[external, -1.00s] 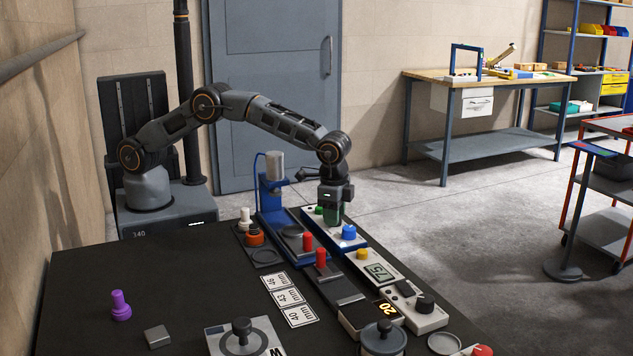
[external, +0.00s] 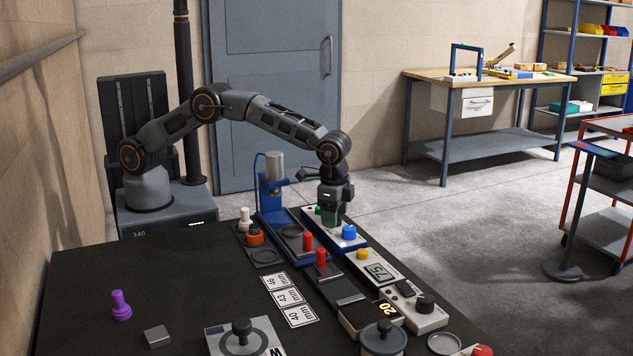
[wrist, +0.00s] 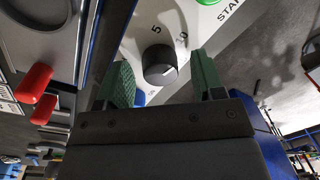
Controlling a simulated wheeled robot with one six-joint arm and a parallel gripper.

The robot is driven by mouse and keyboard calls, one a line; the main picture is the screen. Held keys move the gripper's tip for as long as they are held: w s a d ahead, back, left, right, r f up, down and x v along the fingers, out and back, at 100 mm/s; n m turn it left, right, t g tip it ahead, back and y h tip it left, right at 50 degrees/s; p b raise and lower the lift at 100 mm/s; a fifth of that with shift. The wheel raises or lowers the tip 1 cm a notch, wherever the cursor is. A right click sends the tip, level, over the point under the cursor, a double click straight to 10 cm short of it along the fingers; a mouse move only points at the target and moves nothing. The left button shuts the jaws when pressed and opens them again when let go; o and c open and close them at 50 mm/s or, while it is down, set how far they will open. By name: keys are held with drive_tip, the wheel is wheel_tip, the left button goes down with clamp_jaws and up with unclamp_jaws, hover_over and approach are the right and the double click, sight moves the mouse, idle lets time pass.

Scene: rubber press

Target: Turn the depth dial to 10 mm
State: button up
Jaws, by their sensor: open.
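The depth dial (wrist: 160,66) is a round black knob on a pale panel in the wrist view. Numbers 5 and 10 are printed beside it; its short white mark points to the right in the picture, apparently below the 10. My gripper (wrist: 163,80) is open, with one green finger on each side of the dial and gaps between. In the external view, my gripper (external: 333,214) points down at the far end of the pale control panel (external: 326,229) and hides the dial.
A green START button (wrist: 207,2) is near the right finger. A blue knob (external: 348,232), red handles (external: 307,241) and a blue press (external: 270,196) stand close to my gripper. The left tabletop is mostly clear.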

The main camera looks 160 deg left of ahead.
drive_tip(key=shift+r, duration=0.15)
wheel_tip(320, 180, up, 14)
drive_tip(key=shift+w+d+f, duration=0.25)
drive_tip(key=shift+d, duration=0.1)
idle(0.5)
